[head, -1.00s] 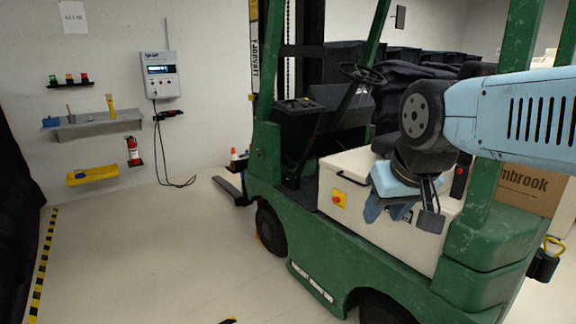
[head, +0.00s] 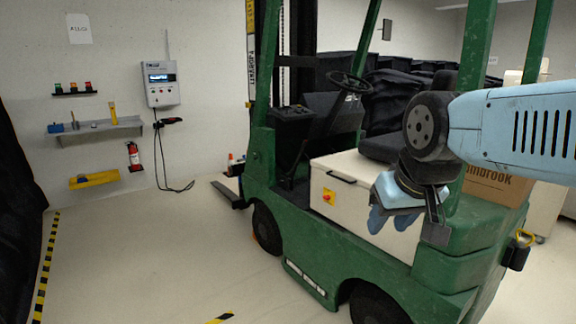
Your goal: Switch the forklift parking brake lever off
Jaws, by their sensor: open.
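The green forklift (head: 325,278) stands right of the middle in the head view, with its steering wheel (head: 350,83), dash (head: 290,113) and black seat (head: 388,146) visible. I cannot make out the parking brake lever; it is too small or hidden. A yellow plate with a red knob (head: 328,197) is on the cream side panel (head: 345,172). My gripper (head: 388,220), with blue fingers, is open in front of that panel, below the seat. I see nothing between the fingers. My arm covers part of the seat and rear.
Green roof posts (head: 478,40) rise around the cab. A cardboard box (head: 495,190) stands behind my arm. The floor (head: 150,255) left of the forklift is clear.

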